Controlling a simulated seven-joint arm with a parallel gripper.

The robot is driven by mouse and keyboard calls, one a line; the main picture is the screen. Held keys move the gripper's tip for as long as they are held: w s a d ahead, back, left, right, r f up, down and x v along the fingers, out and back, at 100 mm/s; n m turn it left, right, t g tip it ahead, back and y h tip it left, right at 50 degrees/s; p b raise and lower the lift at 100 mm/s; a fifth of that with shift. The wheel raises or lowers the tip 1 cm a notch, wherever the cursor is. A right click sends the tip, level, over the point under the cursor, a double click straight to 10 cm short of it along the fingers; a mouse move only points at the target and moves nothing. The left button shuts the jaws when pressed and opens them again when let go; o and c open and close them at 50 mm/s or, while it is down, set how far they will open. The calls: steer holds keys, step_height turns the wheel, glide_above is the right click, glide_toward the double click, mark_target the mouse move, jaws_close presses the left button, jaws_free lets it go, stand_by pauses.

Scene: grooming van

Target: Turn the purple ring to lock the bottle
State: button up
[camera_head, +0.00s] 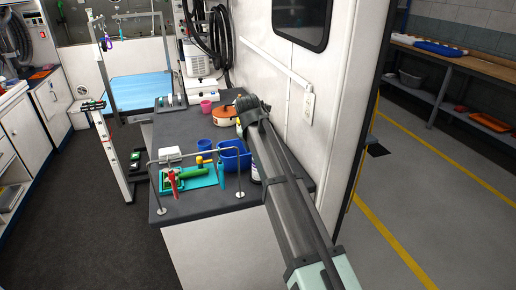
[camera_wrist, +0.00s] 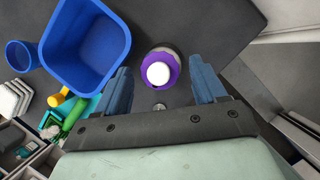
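The bottle stands on the dark counter, seen from above in the wrist view, with a round white cap (camera_wrist: 158,73) and a purple ring (camera_wrist: 174,70) around it. My gripper (camera_wrist: 159,65) is open, with one blue finger on each side of the bottle. Gaps show between both fingers and the purple ring, and nothing is held. In the head view, a small part of the bottle (camera_head: 254,172) shows beside my arm. My arm hides the rest of it, and my gripper is not visible there.
A blue bin (camera_wrist: 84,45) stands close to the left finger, with a blue cup (camera_wrist: 21,55) further left. A teal tray (camera_head: 205,179) with tools and a metal rail (camera_head: 196,153) are at the counter's front. The van wall (camera_head: 275,80) rises to the right.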

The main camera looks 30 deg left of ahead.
steer(key=c, duration=1)
steer(key=shift+m, duration=0.7)
steer(key=shift+c, duration=0.2)
steer(key=o, duration=1.1)
steer(key=shift+r, duration=0.1)
steer(key=v, duration=1.3)
steer(key=shift+s+a+r, duration=0.25)
steer(key=shift+r, duration=0.1)
